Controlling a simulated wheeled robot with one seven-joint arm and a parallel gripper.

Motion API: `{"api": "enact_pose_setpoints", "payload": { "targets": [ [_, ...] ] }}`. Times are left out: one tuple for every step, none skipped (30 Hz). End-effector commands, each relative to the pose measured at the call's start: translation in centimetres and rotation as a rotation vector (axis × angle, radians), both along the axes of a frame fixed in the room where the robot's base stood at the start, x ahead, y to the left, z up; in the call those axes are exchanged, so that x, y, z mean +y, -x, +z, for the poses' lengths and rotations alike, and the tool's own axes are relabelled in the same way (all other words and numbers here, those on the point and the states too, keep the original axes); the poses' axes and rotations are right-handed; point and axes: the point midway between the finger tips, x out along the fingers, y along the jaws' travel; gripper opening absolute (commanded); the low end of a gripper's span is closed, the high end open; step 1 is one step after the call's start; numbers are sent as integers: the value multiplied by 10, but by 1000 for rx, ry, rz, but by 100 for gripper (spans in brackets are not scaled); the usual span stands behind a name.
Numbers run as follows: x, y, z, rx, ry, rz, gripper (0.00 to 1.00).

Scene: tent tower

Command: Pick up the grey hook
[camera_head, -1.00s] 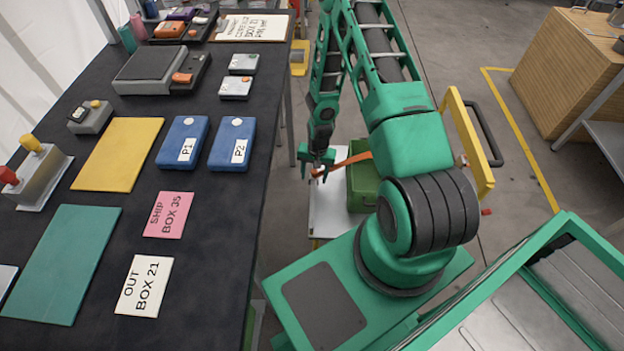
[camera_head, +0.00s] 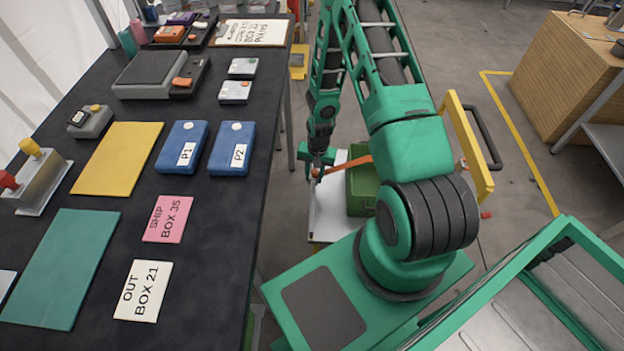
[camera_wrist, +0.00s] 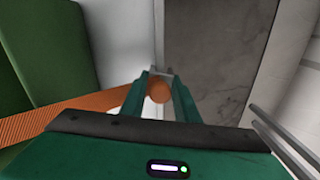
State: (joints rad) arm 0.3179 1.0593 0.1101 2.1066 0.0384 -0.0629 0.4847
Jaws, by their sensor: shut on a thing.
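My gripper (camera_head: 317,170) hangs low to the right of the black table, over the white surface beside the green box. It also shows in the wrist view (camera_wrist: 160,78), where its green fingers are closed on a small grey piece (camera_wrist: 161,71) at their tips. This piece seems to be the grey hook; most of it is hidden. An orange strap (camera_head: 355,160) runs from the green box side to my fingers. In the wrist view the strap (camera_wrist: 60,117) passes behind the fingers, and a round orange part shows between them.
The green box (camera_head: 358,192) stands on the white surface (camera_head: 328,215), close to the right of my gripper. The black table (camera_head: 215,215) with cards, mats and blue boxes lies to the left. A yellow frame (camera_head: 468,150) stands at the right.

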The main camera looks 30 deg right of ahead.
Motion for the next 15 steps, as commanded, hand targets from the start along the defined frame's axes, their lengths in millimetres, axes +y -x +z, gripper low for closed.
{"api": "enact_pose_setpoints", "payload": {
  "targets": [
    [3,-4,9,-8,-5,3,3],
    [3,-3,13,-6,-5,3,3],
    [3,-3,19,-6,-5,3,3],
    [7,2,22,-4,-5,4,3],
    [10,8,25,-1,-5,5,3],
    [15,15,30,-2,-5,5,3],
    [18,21,34,-2,-5,4,3],
    [22,26,38,-1,-5,5,3],
    [27,33,43,-2,-3,5,3],
    [30,40,47,-1,-3,5,3],
    [34,45,51,-1,-3,4,3],
    [38,52,56,-2,-3,5,3],
    [42,57,60,-2,-3,5,3],
    [44,62,63,0,-3,4,3],
    [48,67,67,-2,-2,3,3]
  ]
}}
